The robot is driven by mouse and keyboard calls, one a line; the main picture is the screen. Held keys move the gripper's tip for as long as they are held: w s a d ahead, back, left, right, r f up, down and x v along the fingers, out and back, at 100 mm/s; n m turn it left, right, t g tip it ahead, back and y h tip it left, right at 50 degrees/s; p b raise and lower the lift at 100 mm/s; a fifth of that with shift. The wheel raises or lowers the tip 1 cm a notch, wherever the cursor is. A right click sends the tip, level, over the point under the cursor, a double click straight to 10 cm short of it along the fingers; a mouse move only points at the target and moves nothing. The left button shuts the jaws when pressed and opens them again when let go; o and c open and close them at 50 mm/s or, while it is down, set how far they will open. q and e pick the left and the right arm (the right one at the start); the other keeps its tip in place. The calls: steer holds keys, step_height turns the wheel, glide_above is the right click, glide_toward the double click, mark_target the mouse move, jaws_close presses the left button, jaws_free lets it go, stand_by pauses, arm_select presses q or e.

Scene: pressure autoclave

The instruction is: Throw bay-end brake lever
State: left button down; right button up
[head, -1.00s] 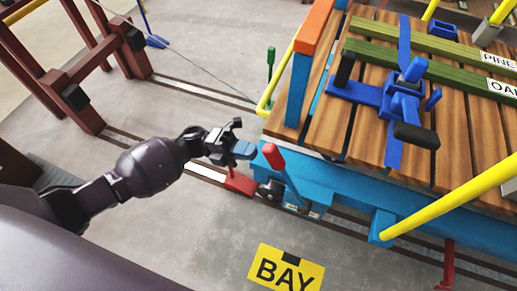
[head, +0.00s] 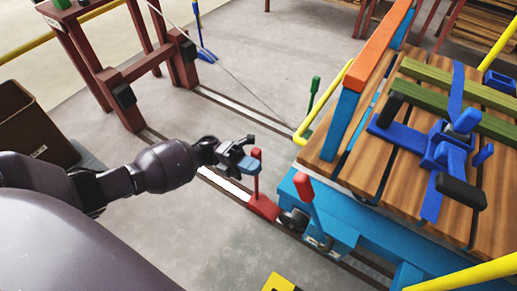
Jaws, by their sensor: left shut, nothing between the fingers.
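A lever with a red grip (head: 303,187) stands tilted at the near corner of the blue cart (head: 325,205), in the head view. To its left, a red block (head: 262,207) on the rail carries a short upright red handle (head: 256,172). My left gripper (head: 246,163) has blue fingertips and is shut and empty. It is just left of the red handle's top and overlaps it closely in the picture; I cannot tell whether they touch. The gripper is apart from the red-gripped lever. My right gripper is out of view.
The cart has a wooden deck (head: 400,190) with a blue clamp (head: 443,153) and an orange-topped end post (head: 370,53). A brown frame (head: 120,85) stands left. Grey floor is open nearby.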

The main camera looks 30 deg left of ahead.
arm_select(q)
steer(key=shift+h, duration=0.7)
steer(key=f+b, duration=0.1)
steer(key=a+f+b, duration=0.2)
steer(key=shift+w+a+f, duration=0.15)
steer(key=shift+w+f, duration=0.05)
steer(key=shift+w, duration=0.1)
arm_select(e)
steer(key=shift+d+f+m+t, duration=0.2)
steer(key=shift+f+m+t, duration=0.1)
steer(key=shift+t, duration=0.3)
arm_select(q)
steer(key=shift+r, duration=0.1)
steer(key=x, duration=1.4)
steer(key=shift+p, duration=0.35)
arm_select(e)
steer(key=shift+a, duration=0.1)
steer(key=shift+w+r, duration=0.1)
